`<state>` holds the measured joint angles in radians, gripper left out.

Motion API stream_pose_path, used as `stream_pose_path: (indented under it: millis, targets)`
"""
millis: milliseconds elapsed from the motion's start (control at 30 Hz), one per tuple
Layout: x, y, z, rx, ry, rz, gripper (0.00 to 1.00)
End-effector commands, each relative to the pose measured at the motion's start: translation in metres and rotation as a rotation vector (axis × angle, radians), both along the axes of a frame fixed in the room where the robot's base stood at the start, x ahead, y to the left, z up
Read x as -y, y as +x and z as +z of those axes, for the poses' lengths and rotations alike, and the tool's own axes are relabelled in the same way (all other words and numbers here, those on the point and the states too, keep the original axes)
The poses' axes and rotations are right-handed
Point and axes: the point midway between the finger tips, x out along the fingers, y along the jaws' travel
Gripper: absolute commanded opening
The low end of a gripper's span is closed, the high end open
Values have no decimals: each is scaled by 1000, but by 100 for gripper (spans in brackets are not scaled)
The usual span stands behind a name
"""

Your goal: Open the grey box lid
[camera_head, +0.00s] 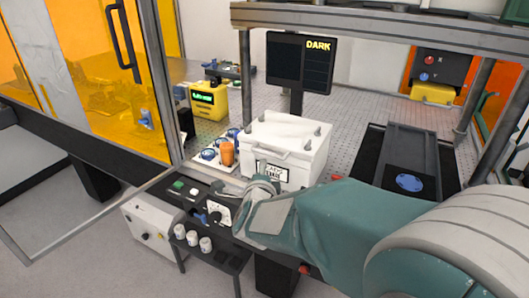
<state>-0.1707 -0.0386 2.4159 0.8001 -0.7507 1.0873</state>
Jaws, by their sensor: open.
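The grey box (273,163) is pale, almost white, and stands on the optical table near the centre. Its lid (285,133) lies flat and closed on top, with small knobs at its corners and a bar handle along the front edge. A label with dark print is on the front face. My teal arm reaches in from the lower right. My gripper (262,188) is at its end, just in front of and below the box's lower left front, apart from the handle. Its fingers are mostly hidden by the wrist, and nothing shows held in it.
Blue items and an orange cup (226,153) stand left of the box. A monitor (299,62) reads DARK behind it. Frame posts and a rail (380,22) enclose the table. The open amber door is left.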

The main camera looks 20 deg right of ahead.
Motion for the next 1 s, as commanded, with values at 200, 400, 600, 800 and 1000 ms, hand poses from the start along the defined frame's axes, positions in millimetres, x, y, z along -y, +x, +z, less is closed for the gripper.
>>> stream_pose_path:
  millis: [200,400,600,800,1000]
  targets:
    - [8,8,-3,29,21,-44,51]
    - [20,36,-9,27,20,-43,51]
    - [33,69,-16,28,19,-41,51]
    - [42,93,-20,28,19,-39,51]
    - [45,100,-21,29,19,-39,51]
